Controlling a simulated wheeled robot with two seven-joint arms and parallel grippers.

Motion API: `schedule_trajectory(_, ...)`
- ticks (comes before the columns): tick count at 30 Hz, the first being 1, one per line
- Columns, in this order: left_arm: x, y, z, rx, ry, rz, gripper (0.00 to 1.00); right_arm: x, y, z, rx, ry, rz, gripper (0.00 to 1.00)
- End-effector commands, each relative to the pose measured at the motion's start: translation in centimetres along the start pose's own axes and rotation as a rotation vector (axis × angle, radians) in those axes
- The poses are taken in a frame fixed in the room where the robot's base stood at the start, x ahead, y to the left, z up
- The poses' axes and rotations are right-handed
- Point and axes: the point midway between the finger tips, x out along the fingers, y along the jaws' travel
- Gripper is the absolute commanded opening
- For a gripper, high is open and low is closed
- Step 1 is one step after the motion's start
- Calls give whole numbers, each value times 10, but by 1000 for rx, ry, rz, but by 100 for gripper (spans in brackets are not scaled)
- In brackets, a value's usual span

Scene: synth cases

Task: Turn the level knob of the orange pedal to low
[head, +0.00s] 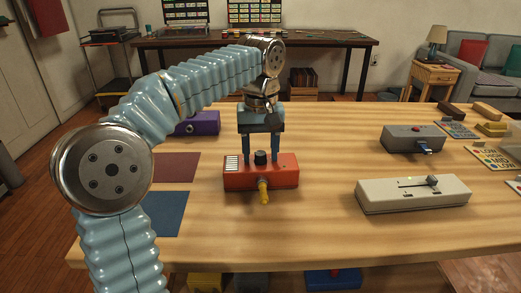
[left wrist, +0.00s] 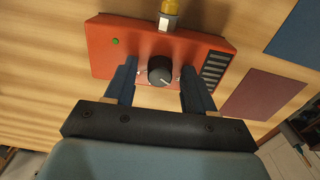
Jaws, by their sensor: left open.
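The orange pedal (head: 240,178) lies on the table in front of me. Its black level knob (head: 260,158) stands on its top, and a yellow plug (head: 263,190) sticks out of its near side. In the left wrist view the knob (left wrist: 160,70) has a pale pointer line, and a green light (left wrist: 115,41) shows on the pedal. My left gripper (head: 261,160) points down over the pedal. Its open fingers (left wrist: 158,78) are on either side of the knob, with a gap to it on each side. My right gripper is not in view.
A purple pedal (head: 200,123) stands behind the left arm. A grey pedal (head: 412,138) with a blue plug and a pale slider box (head: 414,194) stand to the right. Level cards (head: 492,158) lie at the right edge. Red and blue mats (head: 165,213) lie left.

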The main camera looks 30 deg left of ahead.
Motion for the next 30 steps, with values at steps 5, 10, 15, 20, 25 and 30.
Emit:
schedule_trajectory(5, 0, 0, 0, 0, 0, 0, 34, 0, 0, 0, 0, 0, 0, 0)
schedule_trajectory(10, 0, 0, 0, 0, 0, 0, 8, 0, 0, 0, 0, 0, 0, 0)
schedule_trajectory(15, 0, 0, 0, 2, 0, 0, 0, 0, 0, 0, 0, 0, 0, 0)
schedule_trajectory(20, -1, 0, 0, 27, -1, -1, 0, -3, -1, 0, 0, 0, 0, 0)
schedule_trajectory(25, -3, 0, 0, 99, 0, -1, 0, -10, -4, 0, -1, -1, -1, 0)
schedule_trajectory(30, -4, 0, 0, 225, 0, -1, 0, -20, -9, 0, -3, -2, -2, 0)
